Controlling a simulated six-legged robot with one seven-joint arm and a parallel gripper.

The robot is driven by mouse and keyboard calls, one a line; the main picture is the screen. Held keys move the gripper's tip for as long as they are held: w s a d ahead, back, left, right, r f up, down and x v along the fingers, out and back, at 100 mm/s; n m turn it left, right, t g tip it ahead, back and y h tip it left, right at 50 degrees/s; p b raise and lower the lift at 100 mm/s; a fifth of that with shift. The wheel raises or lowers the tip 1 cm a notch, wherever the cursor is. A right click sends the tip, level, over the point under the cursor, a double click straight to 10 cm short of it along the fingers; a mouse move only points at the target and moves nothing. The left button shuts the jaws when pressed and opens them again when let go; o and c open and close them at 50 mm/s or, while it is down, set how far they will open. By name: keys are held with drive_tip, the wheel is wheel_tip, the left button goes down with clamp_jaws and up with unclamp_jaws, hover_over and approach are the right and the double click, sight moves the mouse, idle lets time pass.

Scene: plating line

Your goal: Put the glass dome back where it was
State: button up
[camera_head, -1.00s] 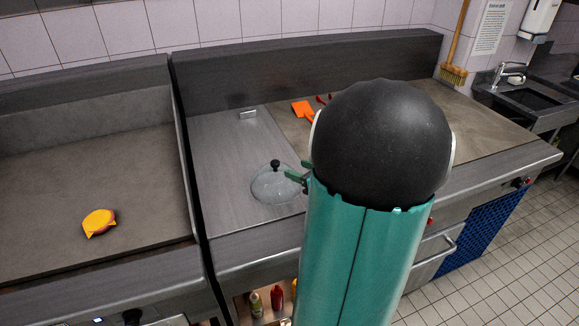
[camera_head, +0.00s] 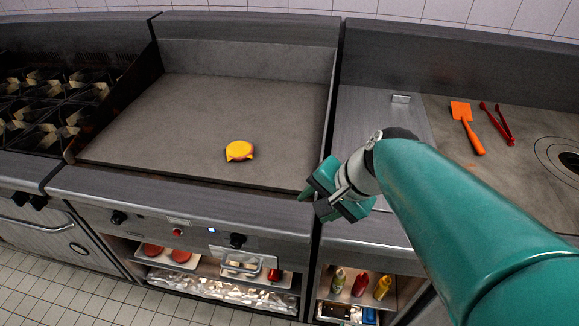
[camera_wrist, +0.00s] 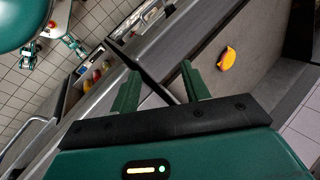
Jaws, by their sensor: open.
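The glass dome does not show in either view now. In the head view my arm covers part of the steel counter (camera_head: 372,115) where it was seen a second ago. A patty with a yellow cheese slice (camera_head: 239,151) lies uncovered on the flat griddle (camera_head: 200,105); it also shows in the wrist view (camera_wrist: 228,58). My gripper (camera_head: 312,203) is over the front edge near the gap between griddle and counter, right of and nearer than the patty. Its two fingers stand apart and empty in the wrist view (camera_wrist: 158,88).
An orange spatula (camera_head: 467,128) and red tongs (camera_head: 497,122) lie on the surface at right. A burner range (camera_head: 50,110) stands at left. Shelves below hold bottles (camera_head: 360,285) and trays. The griddle around the patty is clear.

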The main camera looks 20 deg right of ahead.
drive_tip(key=s+a+r+n+h, duration=0.3)
drive_tip(key=s+n, duration=0.1)
drive_tip(key=n, duration=0.6)
drive_tip(key=shift+r+t+h, duration=0.25)
drive_tip(key=shift+t+h, duration=0.15)
